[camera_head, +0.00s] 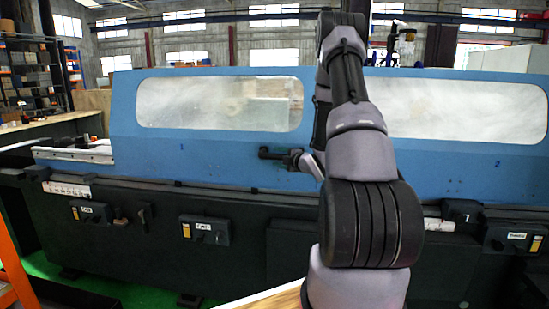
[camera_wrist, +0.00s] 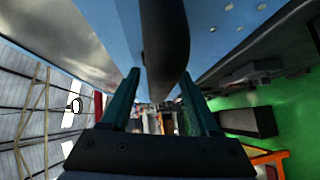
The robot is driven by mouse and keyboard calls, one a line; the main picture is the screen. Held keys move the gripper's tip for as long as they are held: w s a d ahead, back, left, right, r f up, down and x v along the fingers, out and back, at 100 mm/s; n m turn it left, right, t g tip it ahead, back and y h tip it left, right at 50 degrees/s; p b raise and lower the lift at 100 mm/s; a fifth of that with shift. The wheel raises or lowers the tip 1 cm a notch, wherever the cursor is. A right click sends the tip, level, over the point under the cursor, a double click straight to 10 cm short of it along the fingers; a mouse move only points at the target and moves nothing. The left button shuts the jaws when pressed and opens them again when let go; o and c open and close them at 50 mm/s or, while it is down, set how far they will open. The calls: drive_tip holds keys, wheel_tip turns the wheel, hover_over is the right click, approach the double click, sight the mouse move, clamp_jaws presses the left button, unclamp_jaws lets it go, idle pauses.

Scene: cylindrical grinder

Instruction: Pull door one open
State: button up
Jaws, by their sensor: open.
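Door one (camera_head: 181,175) is the blue panel on the left of the machine, marked "1", with a long cloudy window. Its black handle (camera_head: 268,153) sticks out near the door's lower right. My gripper (camera_head: 290,159) is at the handle's right end in the head view, partly hidden by my arm. In the wrist view, my gripper (camera_wrist: 160,98) has two teal fingers standing apart. The dark handle bar (camera_wrist: 165,45) runs from the top of the picture into the space between them. I cannot tell whether either finger touches it.
A second blue door (camera_head: 480,175), marked "2", is at the right, partly behind my arm. The dark machine base (camera_head: 270,240) runs below both doors and carries several switch boxes. A white rail (camera_head: 75,153) shows left of door one. Green floor (camera_head: 130,293) lies in front.

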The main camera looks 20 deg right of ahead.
drive_tip(key=shift+x, duration=1.35)
clamp_jaws()
idle(0.4)
